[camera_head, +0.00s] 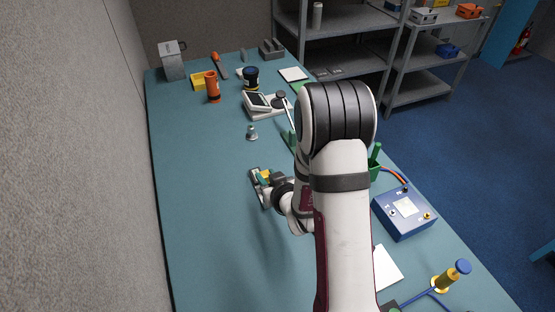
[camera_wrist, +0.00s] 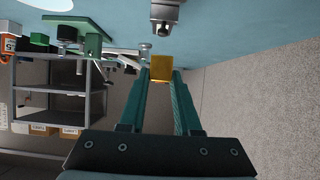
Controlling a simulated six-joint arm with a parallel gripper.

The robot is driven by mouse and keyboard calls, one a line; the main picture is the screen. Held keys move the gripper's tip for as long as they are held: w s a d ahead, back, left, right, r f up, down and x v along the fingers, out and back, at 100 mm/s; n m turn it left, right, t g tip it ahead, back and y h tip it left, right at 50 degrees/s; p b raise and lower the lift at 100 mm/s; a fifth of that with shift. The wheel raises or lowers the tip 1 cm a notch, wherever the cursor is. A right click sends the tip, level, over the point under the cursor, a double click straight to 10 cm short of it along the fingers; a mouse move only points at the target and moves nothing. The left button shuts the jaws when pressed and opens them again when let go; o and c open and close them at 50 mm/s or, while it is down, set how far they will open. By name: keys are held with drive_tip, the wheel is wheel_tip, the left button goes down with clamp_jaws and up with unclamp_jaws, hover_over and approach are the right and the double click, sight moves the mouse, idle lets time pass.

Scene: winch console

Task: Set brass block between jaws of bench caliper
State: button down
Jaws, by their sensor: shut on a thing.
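My gripper (camera_head: 264,177) is shut on the yellow brass block (camera_wrist: 161,68), held between the tips of its teal fingers in the wrist view. The block also shows in the head view (camera_head: 266,174), partly covered by the gripper. A grey metal device (camera_head: 254,174), seemingly the bench caliper, is beside the fingertips in the head view. In the wrist view a grey part (camera_wrist: 165,12) at the top edge looks like the same device, apart from the block in the picture. Its jaws cannot be made out clearly.
A small grey cone-shaped piece (camera_head: 252,132) stands farther along the bench (camera_head: 190,200). A white instrument (camera_head: 266,103), an orange cylinder (camera_head: 213,88) and a dark jar (camera_head: 251,77) are beyond it. A blue box (camera_head: 404,213) is at right. The bench's left side is clear.

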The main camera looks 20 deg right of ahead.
drive_tip(key=shift+f, duration=3.7)
drive_tip(key=c, duration=0.5)
unclamp_jaws()
drive_tip(key=shift+s, duration=0.1)
drive_tip(key=v, duration=0.7)
drive_tip(key=shift+s+r, duration=0.1)
drive_tip(key=shift+s, duration=0.05)
